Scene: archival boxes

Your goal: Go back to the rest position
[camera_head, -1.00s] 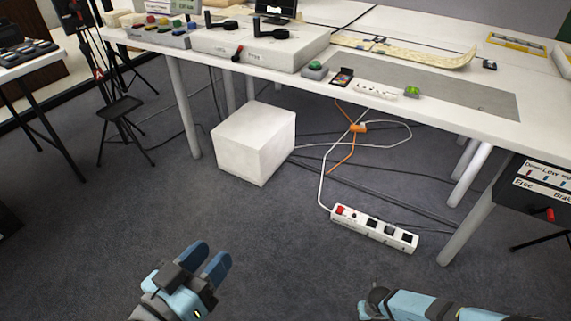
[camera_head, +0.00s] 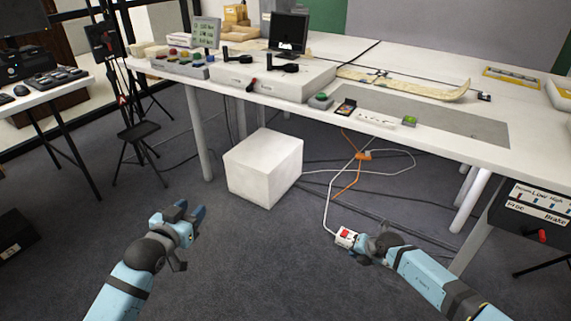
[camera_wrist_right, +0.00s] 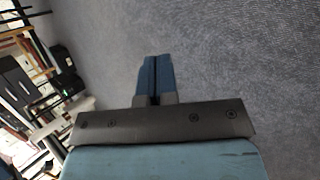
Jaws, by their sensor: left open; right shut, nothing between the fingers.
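My left gripper (camera_head: 190,215) is in the lower left of the head view, open and empty above the grey carpet. My right arm (camera_head: 430,278) comes in from the lower right. Its gripper end overlaps the white power strip in the picture and hides most of it. In the right wrist view the two blue fingers of my right gripper (camera_wrist_right: 154,75) lie together, shut with nothing between them, over bare carpet.
A white table (camera_head: 420,140) spans the back with equipment on it. Under it are a white cube (camera_head: 265,170), the power strip (camera_head: 345,236), an orange cable (camera_head: 362,156) and other cables. The front carpet is clear.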

